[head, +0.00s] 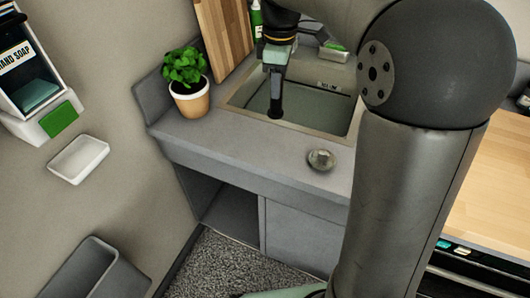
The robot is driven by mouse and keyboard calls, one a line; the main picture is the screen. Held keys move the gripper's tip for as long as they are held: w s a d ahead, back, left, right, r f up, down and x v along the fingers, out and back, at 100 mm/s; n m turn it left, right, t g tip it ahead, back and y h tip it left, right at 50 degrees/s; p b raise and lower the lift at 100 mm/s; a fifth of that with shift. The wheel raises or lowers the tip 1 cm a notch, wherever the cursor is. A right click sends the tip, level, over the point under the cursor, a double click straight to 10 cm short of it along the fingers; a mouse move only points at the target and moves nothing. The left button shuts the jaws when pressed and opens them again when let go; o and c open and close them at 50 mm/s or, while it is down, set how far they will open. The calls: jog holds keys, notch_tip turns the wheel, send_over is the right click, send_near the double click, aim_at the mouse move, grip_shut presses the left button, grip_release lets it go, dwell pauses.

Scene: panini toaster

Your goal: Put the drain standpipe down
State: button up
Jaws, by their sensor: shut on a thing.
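My gripper (276,68) is over the left part of the sink (322,116), pointing down. It is shut on the drain standpipe (276,100), a dark, upright tube with a slightly wider lower end. The standpipe's lower end shows against the sink basin near its left front side. I cannot tell whether it touches the basin. The upper part of the standpipe is hidden by the gripper, and the fingertips are small and dark.
A potted plant (188,84) stands left of the sink. A wooden board (222,38) leans behind it. A small round metal piece (321,159) lies on the grey counter (235,148) in front of the sink. A green bottle (257,22) and a sponge (334,47) are behind.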

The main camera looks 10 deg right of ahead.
jog(key=s+a+f+n+b, duration=0.1)
jog(key=s+a+n+b, duration=0.3)
jog(key=a+n, duration=0.85)
jog(key=w+f+n+p, duration=0.3)
jog(key=w+f+p, duration=0.2)
jog(key=w+f, duration=0.7)
jog(key=shift+w+d+f, duration=0.3)
jog(key=shift+w+f, duration=0.1)
jog(key=shift+f, duration=0.3)
jog(key=shift+f, duration=0.1)
jog(key=shift+f, duration=0.1)
jog(key=o, duration=1.1)
